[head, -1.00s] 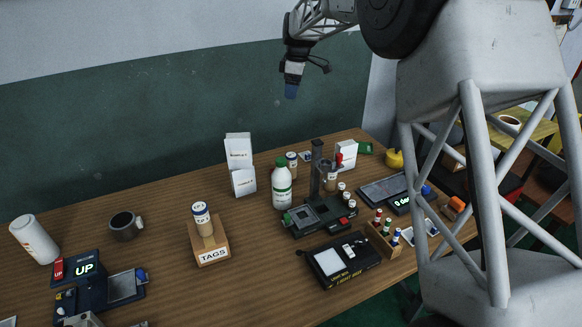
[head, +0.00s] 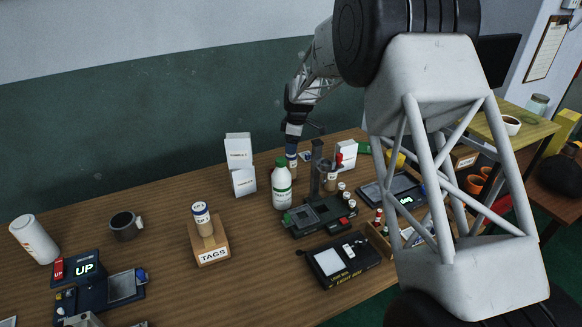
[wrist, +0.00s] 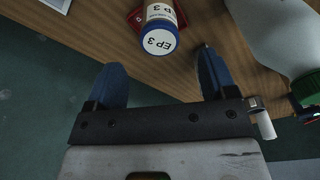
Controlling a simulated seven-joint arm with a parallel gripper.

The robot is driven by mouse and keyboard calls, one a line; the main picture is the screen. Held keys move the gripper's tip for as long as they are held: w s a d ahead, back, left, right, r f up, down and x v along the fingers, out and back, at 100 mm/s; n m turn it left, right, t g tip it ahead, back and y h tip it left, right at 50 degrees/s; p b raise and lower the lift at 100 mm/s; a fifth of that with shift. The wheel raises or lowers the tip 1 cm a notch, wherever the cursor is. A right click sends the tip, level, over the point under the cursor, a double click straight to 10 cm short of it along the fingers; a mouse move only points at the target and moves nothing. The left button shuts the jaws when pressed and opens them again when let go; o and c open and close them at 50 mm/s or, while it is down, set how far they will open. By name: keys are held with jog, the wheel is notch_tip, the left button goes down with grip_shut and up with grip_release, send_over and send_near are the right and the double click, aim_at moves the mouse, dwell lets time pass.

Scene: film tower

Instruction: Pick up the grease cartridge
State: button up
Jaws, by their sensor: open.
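A small white canister (wrist: 160,12) with a blue end marked EP 3 stands just beyond my fingertips in the wrist view. In the head view this canister (head: 292,164) is behind the white bottle, partly hidden. My gripper (head: 293,141) hangs just above it. In the wrist view my gripper (wrist: 160,68) has its two blue fingers spread, with nothing between them. I cannot read the words "grease cartridge" on any item.
The white bottle (head: 281,188) with a green cap stands close in front of the canister. A large white cylinder (head: 36,238) and a mug (head: 124,227) are far left.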

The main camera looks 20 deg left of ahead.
aim_at(290, 159)
jog(key=shift+a+f, duration=0.15)
jog(key=shift+f, duration=1.1)
jog(key=shift+f, duration=0.1)
jog(key=shift+a+f, duration=0.15)
jog(key=shift+f, duration=1.1)
jog(key=shift+a+f, duration=0.1)
jog(key=shift+f, duration=1.15)
jog(key=c, duration=1.1)
jog(key=shift+c, duration=0.2)
jog(key=shift+r, duration=0.1)
